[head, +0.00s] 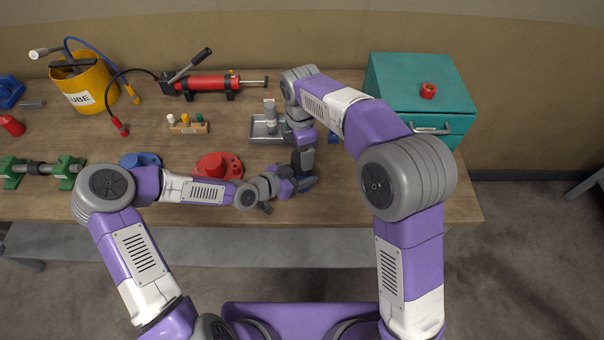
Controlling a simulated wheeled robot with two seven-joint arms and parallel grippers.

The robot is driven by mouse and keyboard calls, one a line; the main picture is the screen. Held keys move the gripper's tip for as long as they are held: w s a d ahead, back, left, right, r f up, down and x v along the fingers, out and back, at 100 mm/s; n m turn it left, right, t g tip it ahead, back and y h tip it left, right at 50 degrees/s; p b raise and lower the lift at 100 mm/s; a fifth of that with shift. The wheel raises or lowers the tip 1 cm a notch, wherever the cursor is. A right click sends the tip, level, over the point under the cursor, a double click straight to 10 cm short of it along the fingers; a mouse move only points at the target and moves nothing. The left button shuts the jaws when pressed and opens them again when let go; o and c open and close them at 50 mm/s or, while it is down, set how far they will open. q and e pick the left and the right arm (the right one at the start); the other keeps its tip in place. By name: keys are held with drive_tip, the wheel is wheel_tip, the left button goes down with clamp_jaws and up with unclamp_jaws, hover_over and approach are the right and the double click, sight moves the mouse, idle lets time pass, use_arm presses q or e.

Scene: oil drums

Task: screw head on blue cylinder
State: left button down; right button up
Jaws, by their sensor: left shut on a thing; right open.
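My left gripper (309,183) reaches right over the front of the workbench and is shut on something. The held thing is mostly hidden by the fingers and wrists, so I cannot tell if it is the blue cylinder. My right gripper (303,163) points down just above and behind the left one and is open. Whether it touches the held thing is unclear. I cannot clearly make out the blue cylinder or its head. A small blue part (333,137) lies on the bench just right of the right wrist, partly hidden.
A metal tray (257,137) with a grey upright bottle (270,115) is behind the grippers. A red holder (212,166) and a blue holder (140,160) stand left. A teal cabinet (415,85), red hand pump (205,83) and yellow bucket (93,77) stand farther back.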

sight(302, 175)
drive_tip(key=n, duration=0.2)
drive_tip(key=r+n, duration=0.1)
drive_tip(key=n, duration=0.3)
drive_tip(key=shift+r, duration=0.3)
drive_tip(key=n, duration=0.2)
drive_tip(key=r+n, duration=0.1)
drive_tip(key=shift+w+d+r+n, duration=0.1)
drive_tip(key=shift+r+n, duration=0.05)
drive_tip(key=shift+n, duration=0.25)
drive_tip(key=shift+f, duration=4)
drive_tip(key=c, duration=0.8)
drive_tip(key=m, duration=0.3)
drive_tip(key=shift+m, duration=0.3)
drive_tip(key=shift+c, duration=0.3)
drive_tip(key=m, duration=0.3)
drive_tip(key=shift+m, duration=0.4)
drive_tip(key=m, duration=0.5)
drive_tip(key=shift+m, duration=0.4)
